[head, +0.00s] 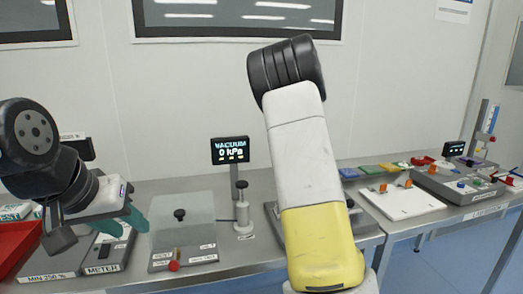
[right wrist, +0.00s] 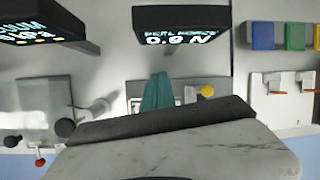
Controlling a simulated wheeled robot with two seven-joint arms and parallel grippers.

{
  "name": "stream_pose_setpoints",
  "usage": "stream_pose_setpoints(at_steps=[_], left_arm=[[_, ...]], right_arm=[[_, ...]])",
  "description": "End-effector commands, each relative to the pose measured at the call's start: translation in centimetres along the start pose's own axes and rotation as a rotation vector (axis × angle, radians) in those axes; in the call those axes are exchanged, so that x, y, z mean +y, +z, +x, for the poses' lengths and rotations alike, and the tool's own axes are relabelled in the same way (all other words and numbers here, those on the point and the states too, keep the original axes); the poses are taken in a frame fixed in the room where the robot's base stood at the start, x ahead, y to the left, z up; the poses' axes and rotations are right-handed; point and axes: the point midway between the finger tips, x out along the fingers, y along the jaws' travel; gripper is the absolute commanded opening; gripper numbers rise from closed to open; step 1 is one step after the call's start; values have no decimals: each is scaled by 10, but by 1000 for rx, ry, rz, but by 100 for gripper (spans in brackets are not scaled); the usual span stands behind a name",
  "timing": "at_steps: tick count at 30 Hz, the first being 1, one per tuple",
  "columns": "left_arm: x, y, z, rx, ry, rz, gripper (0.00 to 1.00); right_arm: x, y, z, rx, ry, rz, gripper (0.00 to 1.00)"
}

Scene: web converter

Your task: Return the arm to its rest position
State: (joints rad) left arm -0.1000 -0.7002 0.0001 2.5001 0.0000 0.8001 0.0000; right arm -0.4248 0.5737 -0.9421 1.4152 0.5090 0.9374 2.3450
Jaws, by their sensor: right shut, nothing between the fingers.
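My left gripper (head: 121,222) is at the left in the head view, with two teal fingers that stand apart with nothing seen between them. It hangs above the bench, over the labelled grey boxes. My right arm (head: 304,150) rises in the middle of the head view, with black, white and yellow parts. Its gripper does not show there. In the right wrist view, my right gripper (right wrist: 157,92) shows teal fingers together and empty, in front of the bench fixtures. The right gripper's distance to the fixtures is hard to tell.
The steel bench (head: 265,250) runs along the wall. A vacuum display (head: 230,151) stands behind a plate fixture (head: 182,225) with a red knob. A red tray (head: 18,245) lies at far left. A white board (head: 403,202) and coloured bins (head: 385,168) are at right. A force display (right wrist: 181,25) shows in the wrist view.

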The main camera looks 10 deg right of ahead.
Motion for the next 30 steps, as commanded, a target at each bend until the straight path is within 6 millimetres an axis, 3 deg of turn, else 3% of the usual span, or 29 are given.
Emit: stream_pose_setpoints(at_steps=[5,14,22,27,30], left_arm=[[0,0,0,0,0,0,36],[0,0,0,0,0,0,36],[0,0,0,0,0,0,36],[0,0,0,0,0,0,36],[0,0,0,0,0,0,36]], right_arm=[[13,-32,-24,-36,91,-225,0],[92,-114,-102,-248,205,-1081,0],[171,-201,-168,-415,44,-1996,0],[206,-256,-185,-395,-124,-2519,0],[217,-278,-187,-353,-195,-2728,0]])
